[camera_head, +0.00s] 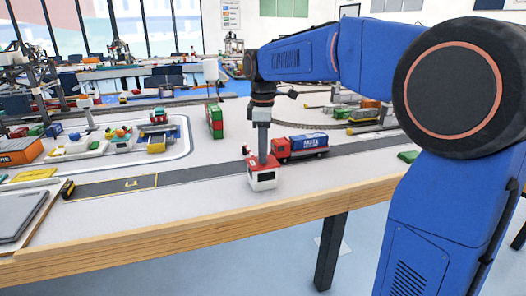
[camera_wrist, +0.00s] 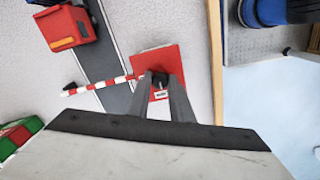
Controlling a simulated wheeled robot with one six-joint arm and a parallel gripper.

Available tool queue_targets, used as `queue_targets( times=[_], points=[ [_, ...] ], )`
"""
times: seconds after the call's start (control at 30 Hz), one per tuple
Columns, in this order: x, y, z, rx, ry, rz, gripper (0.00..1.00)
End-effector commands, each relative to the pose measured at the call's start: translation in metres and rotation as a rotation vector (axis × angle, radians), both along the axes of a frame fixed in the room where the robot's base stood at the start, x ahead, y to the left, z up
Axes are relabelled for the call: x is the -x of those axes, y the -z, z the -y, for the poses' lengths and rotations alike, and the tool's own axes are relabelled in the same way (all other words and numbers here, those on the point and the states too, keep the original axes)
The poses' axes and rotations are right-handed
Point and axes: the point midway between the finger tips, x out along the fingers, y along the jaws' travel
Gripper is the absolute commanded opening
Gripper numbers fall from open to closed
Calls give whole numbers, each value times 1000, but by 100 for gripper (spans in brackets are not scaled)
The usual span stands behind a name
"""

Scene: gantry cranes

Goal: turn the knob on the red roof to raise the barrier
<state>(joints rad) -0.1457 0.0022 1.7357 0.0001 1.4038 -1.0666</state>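A small white booth (camera_head: 262,183) with a red roof (camera_head: 258,168) stands near the table's front edge, beside the grey road. The red roof also shows in the wrist view (camera_wrist: 153,58), with a dark knob (camera_wrist: 160,80) on it. A red-and-white striped barrier (camera_wrist: 98,86) reaches from beside the roof across the road in the wrist view; its tilt is hard to judge. My gripper (camera_head: 262,161) points straight down at the roof. In the wrist view my gripper's fingertips (camera_wrist: 160,77) are on either side of the knob; whether they press on it cannot be told.
A red truck with a blue container (camera_head: 303,146) stands on the road just right of the booth; its red cab shows in the wrist view (camera_wrist: 66,27). Stacked red and green containers (camera_head: 215,121) stand behind. The road (camera_head: 190,179) left of the booth is clear.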

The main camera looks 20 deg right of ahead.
Motion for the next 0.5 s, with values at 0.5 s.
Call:
queue_targets(
  times=[0.5],
  points=[
    [0, 0, 0, 0, 176, 1, 0]
  ],
)
